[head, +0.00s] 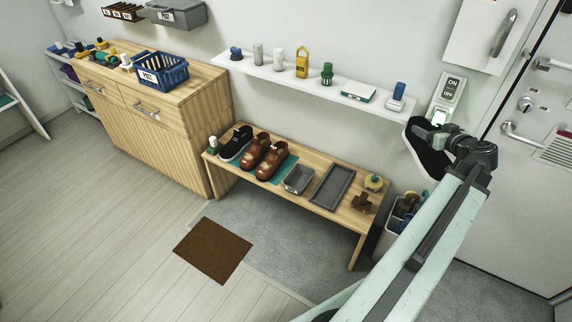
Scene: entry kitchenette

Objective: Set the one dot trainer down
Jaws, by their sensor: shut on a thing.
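My gripper (432,136) is shut on a black trainer (430,158) with a white sole edge, held up at the right in front of the wall and door. No dot mark can be made out on it. Another black trainer (235,144) with a pale sole stands on the wooden bench (312,215), left of a pair of brown shoes (263,155). The held trainer is apart from the bench, to its upper right in the picture.
The bench also bears a teal mat (287,168), a small grey tray (298,180), a larger dark tray (331,187) and small items at its right end. A white shelf (300,84) hangs above. A brown doormat (213,250) lies on the floor. A bin (386,238) stands right of the bench.

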